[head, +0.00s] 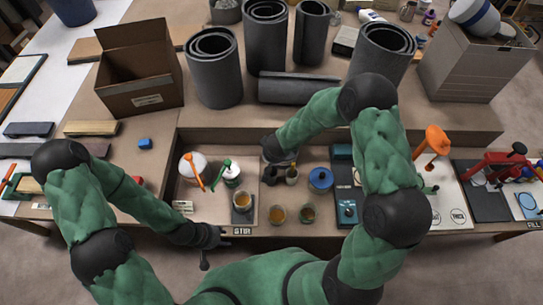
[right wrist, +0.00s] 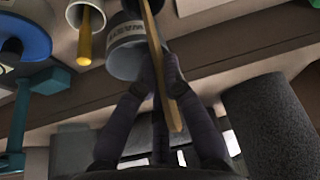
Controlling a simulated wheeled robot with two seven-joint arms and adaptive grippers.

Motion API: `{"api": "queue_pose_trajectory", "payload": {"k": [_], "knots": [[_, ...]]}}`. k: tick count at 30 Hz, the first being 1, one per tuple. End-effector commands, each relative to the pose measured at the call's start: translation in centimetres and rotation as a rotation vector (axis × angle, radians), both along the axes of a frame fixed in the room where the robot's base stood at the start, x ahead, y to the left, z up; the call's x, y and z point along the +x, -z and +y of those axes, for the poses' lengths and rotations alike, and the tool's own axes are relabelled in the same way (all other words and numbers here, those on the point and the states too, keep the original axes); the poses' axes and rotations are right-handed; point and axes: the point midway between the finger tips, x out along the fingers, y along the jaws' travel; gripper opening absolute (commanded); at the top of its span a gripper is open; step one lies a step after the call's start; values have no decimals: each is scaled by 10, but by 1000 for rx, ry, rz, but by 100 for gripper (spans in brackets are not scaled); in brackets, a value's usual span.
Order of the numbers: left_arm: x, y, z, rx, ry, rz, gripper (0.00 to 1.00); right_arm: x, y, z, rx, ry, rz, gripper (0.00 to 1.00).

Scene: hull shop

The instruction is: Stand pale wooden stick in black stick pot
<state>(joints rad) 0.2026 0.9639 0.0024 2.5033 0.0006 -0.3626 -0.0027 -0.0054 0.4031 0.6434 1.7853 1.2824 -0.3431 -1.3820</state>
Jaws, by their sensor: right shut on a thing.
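The pale wooden stick (right wrist: 164,75) is in my right gripper (right wrist: 160,72), whose fingers are closed around it in the right wrist view. The stick runs lengthwise across that view, its lower end free. A grey cup with a printed label (right wrist: 126,57) is just beyond the fingers; I cannot tell whether they touch. In the head view my right gripper (head: 277,160) is low over the middle of the bench, and the stick cannot be made out. I cannot identify the black stick pot with certainty. My left gripper (head: 222,236) is at the bench's front edge, its fingers unclear.
Small cups (head: 277,214) stand near the front edge beside a STIR label (head: 243,231). Another cup (right wrist: 74,14) holds a yellow stick (right wrist: 85,42). Grey rolls (head: 214,75) and an open cardboard box (head: 140,75) stand behind.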

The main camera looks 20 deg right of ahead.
Motion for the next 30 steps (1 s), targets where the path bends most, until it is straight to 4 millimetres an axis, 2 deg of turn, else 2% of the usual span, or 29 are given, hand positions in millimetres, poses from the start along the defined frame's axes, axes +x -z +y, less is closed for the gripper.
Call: {"api": "queue_pose_trajectory", "payload": {"k": [30], "knots": [[0, 39, 0, 0, 0, 0, 40, 0, 68, 0, 0, 1, 0, 0]]}}
